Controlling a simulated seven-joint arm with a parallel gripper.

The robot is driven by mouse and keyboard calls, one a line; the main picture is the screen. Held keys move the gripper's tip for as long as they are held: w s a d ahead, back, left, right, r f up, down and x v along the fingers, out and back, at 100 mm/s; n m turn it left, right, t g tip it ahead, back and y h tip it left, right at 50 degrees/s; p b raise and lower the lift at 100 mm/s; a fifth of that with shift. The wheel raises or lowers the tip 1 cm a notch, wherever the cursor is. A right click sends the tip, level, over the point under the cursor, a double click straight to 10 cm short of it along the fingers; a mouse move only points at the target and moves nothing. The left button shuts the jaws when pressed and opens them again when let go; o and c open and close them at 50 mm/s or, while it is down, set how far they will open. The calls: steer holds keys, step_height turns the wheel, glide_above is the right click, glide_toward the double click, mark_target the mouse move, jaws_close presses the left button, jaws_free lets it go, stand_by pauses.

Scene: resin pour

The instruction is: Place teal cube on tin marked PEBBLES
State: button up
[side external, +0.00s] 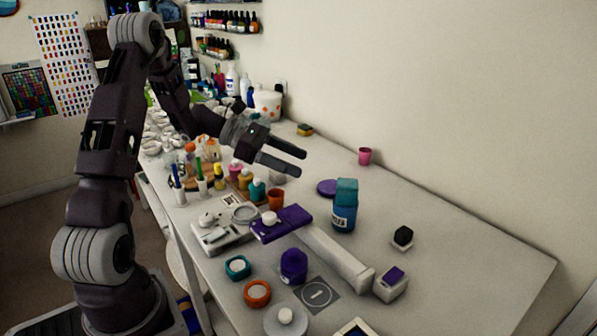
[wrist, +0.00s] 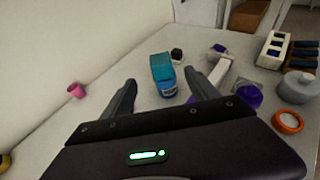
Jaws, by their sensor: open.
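A teal cube (side external: 346,191) rests on top of a blue tin (side external: 343,220) on the white table. The tin has a pale label, but its lettering is too small to read. In the wrist view the teal cube (wrist: 162,66) and the blue tin (wrist: 169,89) stand beyond my fingertips, between them in the picture. My gripper (side external: 302,163) is open and empty, raised above the table to the upper left of the cube. It also shows open in the wrist view (wrist: 160,77), apart from the cube.
A purple disc (side external: 327,187) lies left of the tin. A black block (side external: 403,233) on a white base stands to the right. A purple-topped white box (side external: 391,284), a long white bar (side external: 335,255) and a purple jar (side external: 293,266) lie nearer the front.

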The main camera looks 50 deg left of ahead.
steer(key=s+d+r+m+g+y, duration=0.2)
steer(key=s+d+r+m+g, duration=0.2)
steer(key=s+d+m, duration=0.4)
steer(key=s+d+r+m+g+y, duration=0.1)
steer(key=s+d+r+m+g, duration=0.25)
steer(key=s+d+m, duration=0.55)
steer(key=s+r+m+t+y, duration=0.1)
steer(key=s+m+t+y, duration=0.2)
steer(key=s+m+y, duration=0.3)
steer(key=s+m, duration=0.4)
steer(key=shift+d+y, duration=0.25)
steer(key=shift+y, duration=0.05)
